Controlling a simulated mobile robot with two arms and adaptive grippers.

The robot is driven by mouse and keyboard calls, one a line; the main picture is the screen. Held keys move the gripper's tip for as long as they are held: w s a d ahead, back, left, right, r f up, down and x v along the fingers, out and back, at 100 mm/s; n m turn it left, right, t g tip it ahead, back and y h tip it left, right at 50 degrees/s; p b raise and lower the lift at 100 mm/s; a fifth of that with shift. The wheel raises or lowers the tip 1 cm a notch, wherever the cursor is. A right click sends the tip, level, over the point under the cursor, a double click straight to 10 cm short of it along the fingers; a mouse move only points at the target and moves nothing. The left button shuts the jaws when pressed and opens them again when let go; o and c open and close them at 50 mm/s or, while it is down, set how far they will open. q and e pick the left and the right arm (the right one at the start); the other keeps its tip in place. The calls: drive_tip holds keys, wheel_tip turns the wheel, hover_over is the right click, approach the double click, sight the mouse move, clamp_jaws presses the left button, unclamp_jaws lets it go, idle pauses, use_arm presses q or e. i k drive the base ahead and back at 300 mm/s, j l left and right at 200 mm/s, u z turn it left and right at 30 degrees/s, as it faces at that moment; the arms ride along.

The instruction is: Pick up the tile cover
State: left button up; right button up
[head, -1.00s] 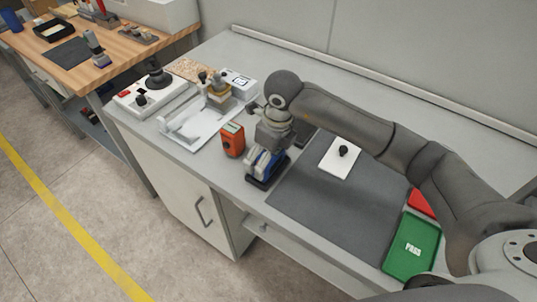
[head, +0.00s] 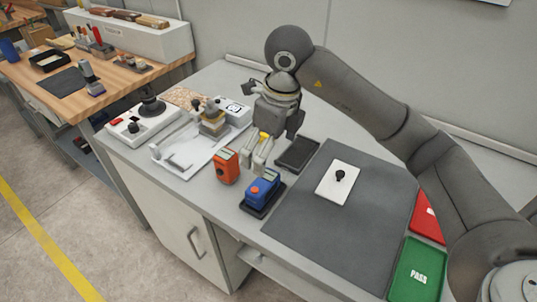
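A white square plate with a black knob (head: 331,193) lies flat on the dark grey mat; it looks like the tile cover. My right gripper (head: 255,166) comes in from the right and points down to the left of the mat. The blue device sits in a small black tray (head: 249,210). The gripper is well apart from the white plate. My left gripper is not in view.
An orange device (head: 225,167) stands left of the blue one. An empty black tray (head: 297,153) lies behind the mat (head: 320,230). A white coater tray (head: 183,165) is at left. Green PASS (head: 416,270) and red (head: 427,217) trays lie at right.

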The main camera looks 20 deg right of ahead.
sight(335, 187)
drive_tip(key=z, duration=1.2)
drive_tip(key=i+j, duration=0.5)
drive_tip(key=j, duration=0.15)
